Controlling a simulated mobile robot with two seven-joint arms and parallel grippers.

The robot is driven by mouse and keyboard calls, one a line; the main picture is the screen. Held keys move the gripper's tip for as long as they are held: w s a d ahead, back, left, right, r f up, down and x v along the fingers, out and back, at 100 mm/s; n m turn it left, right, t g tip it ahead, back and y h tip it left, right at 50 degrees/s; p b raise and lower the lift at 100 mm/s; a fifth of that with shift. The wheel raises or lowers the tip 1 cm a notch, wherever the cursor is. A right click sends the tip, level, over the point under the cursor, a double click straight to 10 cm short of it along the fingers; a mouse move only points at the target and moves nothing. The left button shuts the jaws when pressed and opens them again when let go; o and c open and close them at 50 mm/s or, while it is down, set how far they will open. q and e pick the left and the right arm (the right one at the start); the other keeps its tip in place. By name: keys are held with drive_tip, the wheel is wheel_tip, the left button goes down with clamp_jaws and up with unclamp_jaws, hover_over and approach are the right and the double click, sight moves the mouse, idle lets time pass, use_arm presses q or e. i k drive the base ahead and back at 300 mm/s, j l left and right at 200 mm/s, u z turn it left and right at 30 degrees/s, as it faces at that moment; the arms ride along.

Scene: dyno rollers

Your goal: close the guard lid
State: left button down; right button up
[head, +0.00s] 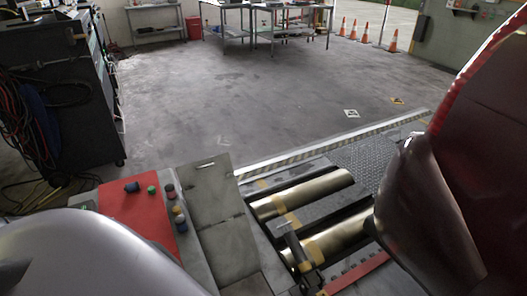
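A grey flat panel with a pale bar handle at its far end, which looks like the guard lid (222,222), lies left of the rollers in the head view. Its exact tilt is hard to tell. Two brass-coloured rollers, the far one (305,194) and the near one (340,236), are exposed to its right, with tan bands across them. A dark jointed fitting (297,252) sits over the near roller's left end; I cannot tell what it belongs to. Neither of my grippers can be made out.
A red control panel (133,212) with several coloured knobs adjoins the lid on the left. A large glossy dark red body (455,190) blocks the right side. A smooth silver shape fills the lower left. A dark cabinet (62,90) stands far left. The floor beyond is mostly clear.

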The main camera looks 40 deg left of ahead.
sight(215, 199)
drive_tip(key=z, duration=10.55)
